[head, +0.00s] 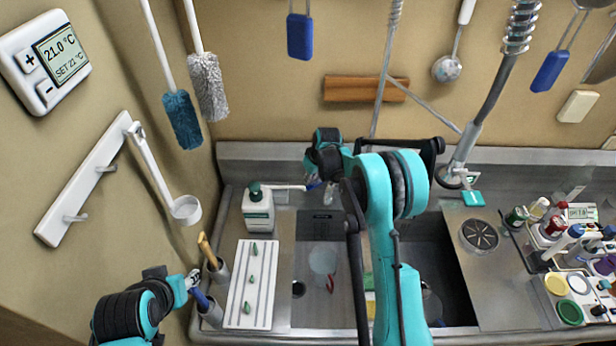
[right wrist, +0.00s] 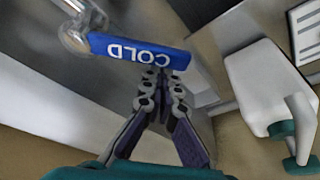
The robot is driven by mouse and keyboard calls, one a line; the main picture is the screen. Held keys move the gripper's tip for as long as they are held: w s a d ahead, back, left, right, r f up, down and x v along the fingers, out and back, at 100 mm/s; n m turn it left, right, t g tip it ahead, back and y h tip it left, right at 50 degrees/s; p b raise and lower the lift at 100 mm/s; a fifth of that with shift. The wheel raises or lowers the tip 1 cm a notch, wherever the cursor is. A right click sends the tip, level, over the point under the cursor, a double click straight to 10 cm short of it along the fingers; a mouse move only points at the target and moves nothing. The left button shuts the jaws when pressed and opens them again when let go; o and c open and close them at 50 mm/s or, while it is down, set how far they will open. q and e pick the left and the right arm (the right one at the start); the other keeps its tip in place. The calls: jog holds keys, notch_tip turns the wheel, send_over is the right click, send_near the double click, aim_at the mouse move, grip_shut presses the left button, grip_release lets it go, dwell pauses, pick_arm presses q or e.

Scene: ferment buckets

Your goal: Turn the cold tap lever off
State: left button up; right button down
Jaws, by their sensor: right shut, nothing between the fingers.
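The cold tap lever (right wrist: 137,52) is a blue bar marked COLD, joined to a metal tap body (right wrist: 74,38) in the right wrist view. My right gripper (right wrist: 161,78) is shut and empty, its fingertips at the lever's edge near its free end. They look close to or touching it; I cannot tell which. In the head view, my right gripper (head: 318,180) is at the back of the sink, and my arm hides most of the tap. My left gripper (head: 192,281) is at lower left near the cups; its jaws are too small to read.
A white pump bottle (head: 258,216) stands left of the tap and also shows in the right wrist view (right wrist: 268,85). A white tray (head: 238,312) and a cup (head: 218,270) are at left. The sink holds a clear jug (head: 322,261). Several bottles crowd the right counter.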

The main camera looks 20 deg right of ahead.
aim_at(315, 187)
jog(key=shift+s, duration=0.1)
jog(key=shift+s, duration=0.1)
jog(key=shift+s+d+n+b, duration=0.2)
jog(key=shift+s+n+b, duration=0.4)
jog(key=shift+n, duration=0.2)
jog(key=shift+s+d+b, duration=0.25)
jog(key=shift+s+b, duration=0.15)
jog(key=shift+s, duration=0.05)
jog(key=shift+s+d+b, duration=0.2)
jog(key=shift+s+b, duration=0.2)
jog(key=shift+s, duration=0.05)
jog(key=shift+s+d+b, duration=0.3)
jog(key=shift+s+d, duration=0.05)
jog(key=shift+s, duration=0.2)
